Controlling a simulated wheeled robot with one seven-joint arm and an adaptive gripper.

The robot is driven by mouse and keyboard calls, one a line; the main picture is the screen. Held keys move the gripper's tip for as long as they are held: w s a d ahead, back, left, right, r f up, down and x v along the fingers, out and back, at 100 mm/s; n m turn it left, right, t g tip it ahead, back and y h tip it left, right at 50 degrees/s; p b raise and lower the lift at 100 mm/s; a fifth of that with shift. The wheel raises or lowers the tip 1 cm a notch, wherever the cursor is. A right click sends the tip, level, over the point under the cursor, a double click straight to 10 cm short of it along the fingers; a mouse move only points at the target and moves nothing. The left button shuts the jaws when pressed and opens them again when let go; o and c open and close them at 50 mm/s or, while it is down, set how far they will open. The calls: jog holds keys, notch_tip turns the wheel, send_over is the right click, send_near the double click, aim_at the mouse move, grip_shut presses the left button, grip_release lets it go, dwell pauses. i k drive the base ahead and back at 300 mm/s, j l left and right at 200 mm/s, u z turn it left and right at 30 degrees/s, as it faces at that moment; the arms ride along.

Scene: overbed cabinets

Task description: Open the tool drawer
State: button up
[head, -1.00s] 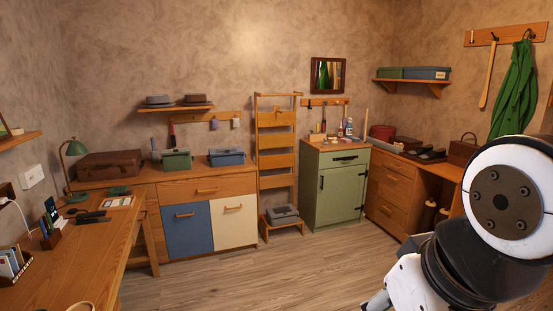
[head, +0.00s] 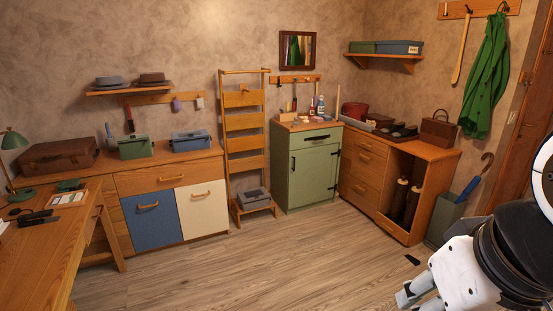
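No drawer bears a readable tool label, so I cannot tell which one is the tool drawer. The green cabinet (head: 309,180) at the back has a shut top drawer (head: 316,139) with a dark handle. The wooden sideboard on the left has a wide shut drawer (head: 150,180) with a wooden handle. The right-hand wooden bench has a stack of shut drawers (head: 366,162). What looks like my gripper (head: 412,294) is at the bottom right, cut by the frame edge, well short of all these fronts. Its fingers cannot be made out clearly.
The wooden floor (head: 290,255) is clear in the middle. A desk (head: 48,250) stands at the near left. A ladder shelf (head: 244,125) stands between sideboard and green cabinet, with a grey box (head: 254,196) low on it. An umbrella stand (head: 443,219) is at the right.

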aim_at(316, 137)
jog(key=i, duration=2.75)
jog(key=i+l+u, duration=0.1)
jog(key=i, duration=1.3)
